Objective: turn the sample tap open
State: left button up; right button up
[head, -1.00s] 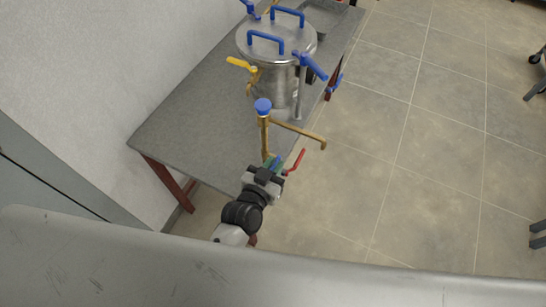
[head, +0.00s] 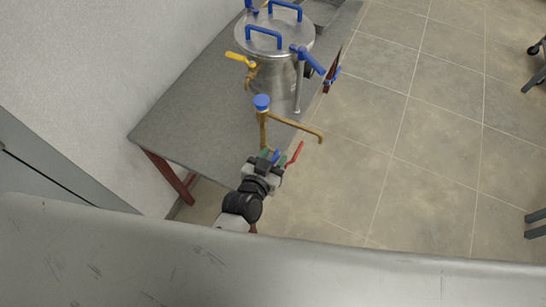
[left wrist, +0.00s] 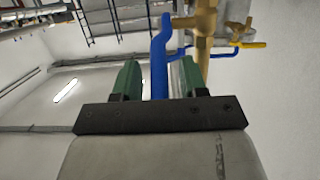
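A brass standpipe (head: 263,130) with a blue cap (head: 261,102) and a sideways spout (head: 300,127) stands near the front edge of the table. A blue lever (head: 276,156) is low on it, and a red lever (head: 295,153) is just right of that. I cannot tell which lever belongs to the sample tap. My left gripper (head: 270,158), with green fingers, is at the blue lever. In the left wrist view the blue lever (left wrist: 159,65) runs between the two fingers (left wrist: 160,80), with a gap on each side. A brass body (left wrist: 206,25) is behind it. My right gripper is out of view.
A steel vessel (head: 275,75) with blue lid handles, a yellow lever (head: 240,59) and a blue lever (head: 311,62) stands on the grey table (head: 190,110). A wall is on the left. The tiled floor (head: 420,130) at right is mostly clear.

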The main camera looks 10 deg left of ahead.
pick_arm(q)
jog(key=shift+s, duration=0.1)
jog(key=b+v, duration=0.1)
jog(key=v, duration=0.9)
jog(key=shift+s+b, duration=0.25)
jog(key=shift+b, duration=0.15)
jog(key=shift+a+r, duration=0.1)
jog(key=shift+a, duration=0.05)
